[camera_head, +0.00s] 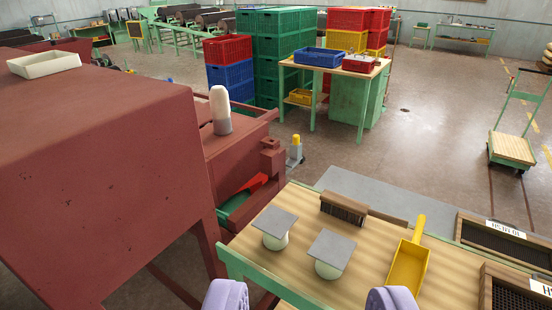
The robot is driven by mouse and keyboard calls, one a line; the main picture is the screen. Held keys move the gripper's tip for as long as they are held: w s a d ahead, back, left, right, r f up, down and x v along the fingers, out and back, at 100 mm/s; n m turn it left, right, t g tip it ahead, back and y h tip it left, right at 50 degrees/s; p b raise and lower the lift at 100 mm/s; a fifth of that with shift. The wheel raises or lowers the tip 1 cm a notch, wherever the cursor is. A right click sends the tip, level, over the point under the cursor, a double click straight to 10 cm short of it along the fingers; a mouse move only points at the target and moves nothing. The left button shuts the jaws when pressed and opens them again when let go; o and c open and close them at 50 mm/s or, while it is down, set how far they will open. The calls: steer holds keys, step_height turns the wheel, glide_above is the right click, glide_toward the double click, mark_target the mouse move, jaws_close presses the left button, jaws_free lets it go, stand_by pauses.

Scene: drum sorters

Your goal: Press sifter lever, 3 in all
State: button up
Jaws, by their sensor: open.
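A large dark-red machine (100,170) fills the left side and may be the sifter. A thick upright handle with a white top and grey base (221,110) stands on its right part. A bright red sloping piece (247,190) sits lower on the machine's near right side, above a green strip. A small grey stand with a yellow top (295,150) is just behind the bench. I cannot tell for sure which of these is the sifter lever. My gripper (308,298) shows as two lavender fingertips at the bottom edge, wide apart with nothing between, over the bench's near edge.
The wooden bench (300,272) holds two pale jars with grey square lids (330,253), a brush (343,208), a yellow scoop (408,268) and mesh sieve trays (500,240). Crate stacks (272,50) stand behind. A cart (512,148) is at right; open floor lies between.

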steer(key=shift+s+r, duration=0.1)
jaws_close()
stand_by(1.7)
